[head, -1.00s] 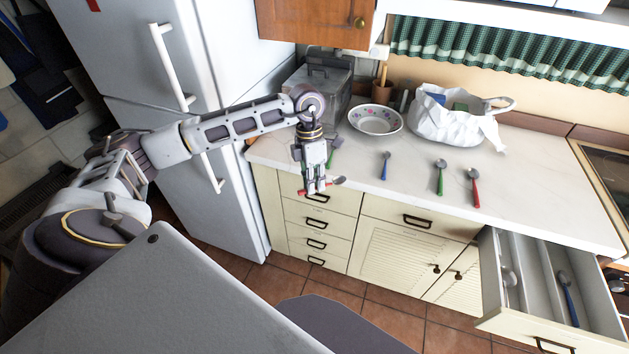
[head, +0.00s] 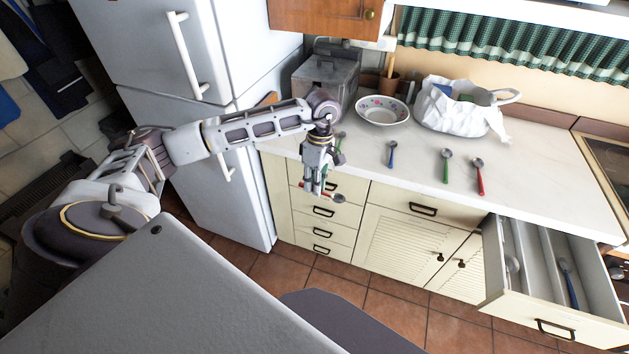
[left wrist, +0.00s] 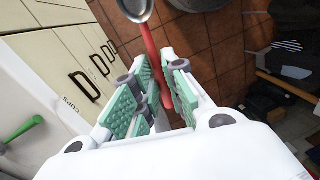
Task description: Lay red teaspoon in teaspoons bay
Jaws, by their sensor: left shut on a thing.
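My left gripper (head: 316,190) is shut on a red teaspoon (left wrist: 149,48), in front of the counter's drawer stack. In the left wrist view the red handle runs between the green finger pads (left wrist: 160,92), with the metal bowl beyond the fingertips. In the head view the spoon's bowl (head: 339,197) points right. The open drawer (head: 530,310) at the right has long bays. A blue-handled spoon (head: 570,285) lies in a right bay, and a metal spoon bowl (head: 513,265) shows farther left. I cannot read which bay is for teaspoons. My right gripper is not in view.
On the counter (head: 420,190) lie a blue spoon (head: 391,152), a green spoon (head: 446,166) and another red spoon (head: 479,176). A green handle (head: 339,141) shows behind my gripper. A bowl (head: 382,111) and white bag (head: 460,110) stand behind. The fridge (head: 200,80) is at left.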

